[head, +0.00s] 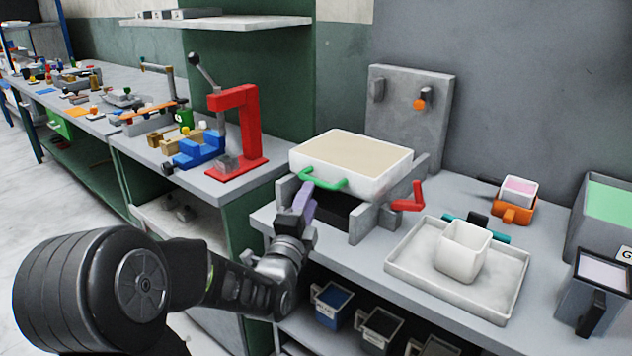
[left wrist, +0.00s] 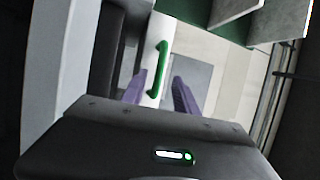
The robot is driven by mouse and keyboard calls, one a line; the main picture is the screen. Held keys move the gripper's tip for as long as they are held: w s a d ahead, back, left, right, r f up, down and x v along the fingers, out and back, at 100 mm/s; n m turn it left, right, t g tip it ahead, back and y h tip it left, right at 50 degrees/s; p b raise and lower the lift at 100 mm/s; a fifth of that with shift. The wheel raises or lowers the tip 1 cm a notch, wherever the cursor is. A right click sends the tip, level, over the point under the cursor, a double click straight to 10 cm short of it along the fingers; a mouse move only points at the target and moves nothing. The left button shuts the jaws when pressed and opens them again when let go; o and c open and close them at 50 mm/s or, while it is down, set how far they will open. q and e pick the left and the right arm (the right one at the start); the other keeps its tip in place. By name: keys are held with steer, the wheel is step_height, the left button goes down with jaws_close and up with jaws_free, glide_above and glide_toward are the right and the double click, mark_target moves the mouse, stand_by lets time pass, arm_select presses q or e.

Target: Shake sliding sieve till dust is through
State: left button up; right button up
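The sieve (head: 352,163) is a white box filled level with beige material. It sits on a grey frame (head: 385,205) on the bench, above a dark opening. A green handle (head: 322,180) is on its front side. My left gripper (head: 305,190) is just below the handle's left end. In the left wrist view its two purple fingers (left wrist: 158,78) stand apart, with the green handle (left wrist: 157,70) showing between them. I cannot tell whether either finger touches it. A red lever (head: 408,197) is at the frame's right. My right gripper is not in view.
Right of the frame, a white tray (head: 408,277) holds a white cup (head: 462,250). A small orange-based container (head: 513,213) stands behind. A red press (head: 240,130) stands on the left bench. Bins (head: 332,303) sit on the shelf below. A grey upright panel (head: 412,130) rises behind the sieve.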

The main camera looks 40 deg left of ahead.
mark_target(316, 182)
arm_select(q)
steer(key=p+x, duration=0.1)
steer(key=x, duration=0.5)
steer(key=shift+w+a+r, duration=0.1)
steer(key=shift+w+a, duration=0.05)
steer(key=shift+w, duration=0.1)
steer(key=shift+c, duration=0.6)
jaws_close()
stand_by(0.6)
